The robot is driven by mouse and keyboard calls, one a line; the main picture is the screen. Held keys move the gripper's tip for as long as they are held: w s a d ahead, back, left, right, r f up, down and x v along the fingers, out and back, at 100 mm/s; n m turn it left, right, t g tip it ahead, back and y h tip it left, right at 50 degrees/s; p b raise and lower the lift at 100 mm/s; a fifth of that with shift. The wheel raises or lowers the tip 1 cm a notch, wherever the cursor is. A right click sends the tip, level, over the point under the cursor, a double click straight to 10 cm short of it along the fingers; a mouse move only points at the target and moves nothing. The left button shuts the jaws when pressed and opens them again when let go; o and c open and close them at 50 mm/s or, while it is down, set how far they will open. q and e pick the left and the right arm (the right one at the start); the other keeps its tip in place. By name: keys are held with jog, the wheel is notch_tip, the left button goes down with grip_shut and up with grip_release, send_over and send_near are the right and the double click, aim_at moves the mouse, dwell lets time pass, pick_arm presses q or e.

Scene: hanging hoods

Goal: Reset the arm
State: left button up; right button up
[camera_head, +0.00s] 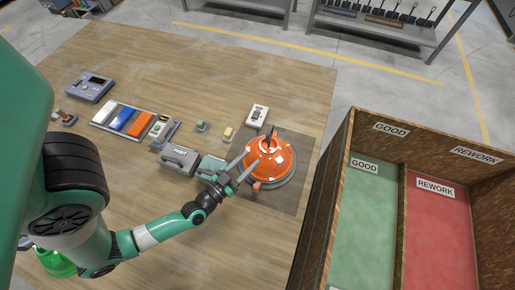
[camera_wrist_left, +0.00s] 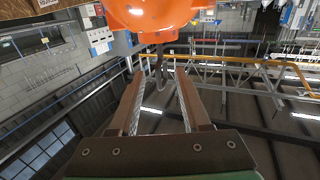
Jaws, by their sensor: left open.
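My left gripper (camera_head: 246,169) is open, its two fingers pointing at the lower left side of an orange hood (camera_head: 277,157). The hood sits on a round grey base on a dark mat (camera_head: 298,197). In the left wrist view, the open fingers of my left gripper (camera_wrist_left: 158,78) have nothing between them that I can see held. The orange hood (camera_wrist_left: 155,18) fills the top edge there, just beyond the fingertips. I cannot tell whether they touch it. My right gripper is not in view.
A divided bin (camera_head: 347,140) with green GOOD and red REWORK floors stands at right. Grey cases (camera_head: 178,160), a tray of coloured items (camera_head: 105,127) and a device (camera_head: 89,88) lie on the wooden table (camera_head: 190,65). A green rounded object (camera_head: 56,264) is partly hidden lower left.

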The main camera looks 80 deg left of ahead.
pick_arm(q)
jog(key=shift+s+d, duration=0.15)
jog(key=shift+s, duration=0.15)
